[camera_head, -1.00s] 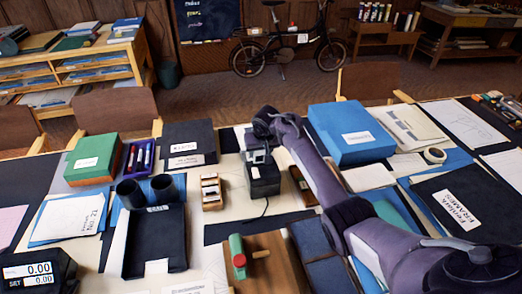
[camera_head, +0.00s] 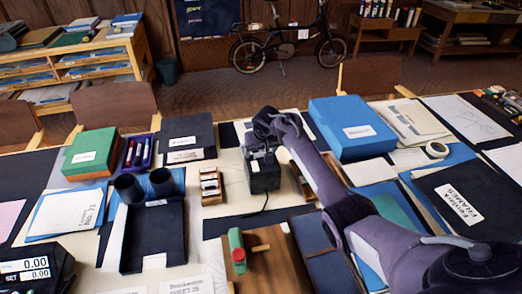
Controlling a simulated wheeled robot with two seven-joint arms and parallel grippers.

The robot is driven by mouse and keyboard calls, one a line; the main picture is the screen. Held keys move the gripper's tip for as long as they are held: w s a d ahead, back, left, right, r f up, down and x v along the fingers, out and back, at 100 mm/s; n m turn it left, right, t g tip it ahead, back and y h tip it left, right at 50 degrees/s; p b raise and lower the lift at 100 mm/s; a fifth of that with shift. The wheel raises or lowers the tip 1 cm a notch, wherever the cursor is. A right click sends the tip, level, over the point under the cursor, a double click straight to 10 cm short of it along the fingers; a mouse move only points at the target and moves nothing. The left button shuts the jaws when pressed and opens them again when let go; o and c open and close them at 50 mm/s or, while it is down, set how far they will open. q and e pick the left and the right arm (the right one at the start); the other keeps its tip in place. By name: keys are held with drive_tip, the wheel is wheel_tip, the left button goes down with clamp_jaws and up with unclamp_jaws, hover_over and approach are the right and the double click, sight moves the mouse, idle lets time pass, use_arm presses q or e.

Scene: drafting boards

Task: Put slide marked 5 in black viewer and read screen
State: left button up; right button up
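The black viewer (camera_head: 263,178) is a small dark box with a cord, standing mid-table. My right gripper (camera_head: 258,149) points down right at the viewer's top; the wrist and arm come in from the right. The fingertips are small and dark, so I cannot tell whether they are open or hold a slide. A small wooden rack (camera_head: 211,187) with pale slides stands just left of the viewer. The marks on the slides are too small to read. The viewer's screen cannot be made out. My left gripper is not in view.
Left of the rack are a black tray (camera_head: 152,238) with two dark cylinders, a green box (camera_head: 91,152) and a purple pen tray (camera_head: 140,152). A blue box (camera_head: 351,129) stands right of my arm.

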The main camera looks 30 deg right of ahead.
drive_tip(key=v, duration=0.7)
drive_tip(key=shift+r, duration=0.35)
drive_tip(key=shift+s+f, duration=0.1)
drive_tip(key=shift+s, duration=0.1)
idle(0.3)
